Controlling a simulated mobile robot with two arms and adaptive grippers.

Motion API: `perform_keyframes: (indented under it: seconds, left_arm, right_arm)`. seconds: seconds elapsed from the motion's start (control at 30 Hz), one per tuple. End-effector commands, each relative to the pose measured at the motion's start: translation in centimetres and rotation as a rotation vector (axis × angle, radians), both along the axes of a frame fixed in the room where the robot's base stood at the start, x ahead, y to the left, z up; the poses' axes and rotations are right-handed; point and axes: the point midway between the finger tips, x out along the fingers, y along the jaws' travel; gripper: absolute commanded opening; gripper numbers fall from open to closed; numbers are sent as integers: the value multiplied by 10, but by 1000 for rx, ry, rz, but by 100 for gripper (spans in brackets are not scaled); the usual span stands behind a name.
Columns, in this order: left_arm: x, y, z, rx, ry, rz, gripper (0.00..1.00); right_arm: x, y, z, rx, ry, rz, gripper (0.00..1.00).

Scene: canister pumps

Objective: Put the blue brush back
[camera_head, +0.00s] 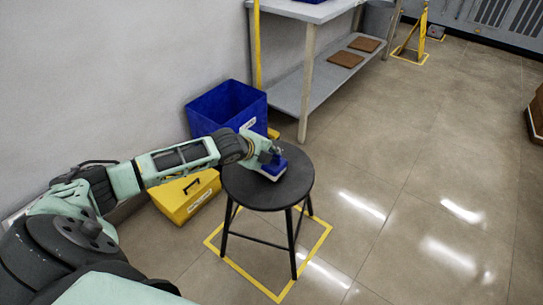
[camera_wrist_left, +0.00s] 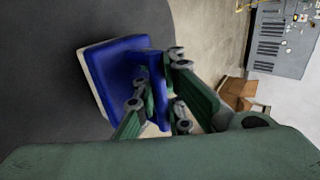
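The blue brush (camera_head: 273,166) is on the black round stool (camera_head: 250,193), near the right side of its top. It has a blue body and a pale underside edge. In the left wrist view the brush (camera_wrist_left: 108,78) shows large, with its raised blue handle between the fingers. My left gripper (camera_head: 262,152) reaches it from the left; in the left wrist view its green fingers (camera_wrist_left: 160,95) are on both sides of the handle and look closed on it. The brush appears to rest on or just above the stool top. My right gripper is in neither view.
A blue bin (camera_head: 225,108) stands behind the stool by the wall. A yellow box (camera_head: 187,196) is on the floor to its left. A table with a lower shelf (camera_head: 318,75) holds brown boards (camera_head: 346,59). Yellow tape (camera_head: 322,238) frames the stool.

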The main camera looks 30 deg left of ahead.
Motion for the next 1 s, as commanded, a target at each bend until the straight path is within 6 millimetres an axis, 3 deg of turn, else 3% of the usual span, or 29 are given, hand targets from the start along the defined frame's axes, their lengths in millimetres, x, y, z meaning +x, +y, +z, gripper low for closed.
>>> perform_keyframes:
  seconds: [0.03, 0.37, 0.7, 1.0]
  left_arm:
    - [0, 0, -7, -1, -1, -1, 0]
    - [0, 0, -9, 1, -2, -1, 0]
    - [0, 0, -9, 1, 0, -1, 27]
    - [-1, 0, -10, 0, 2, 0, 27]
  right_arm:
    - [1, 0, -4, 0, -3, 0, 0]
    - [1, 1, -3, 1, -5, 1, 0]
    - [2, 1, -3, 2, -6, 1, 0]
    - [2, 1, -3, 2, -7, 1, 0]
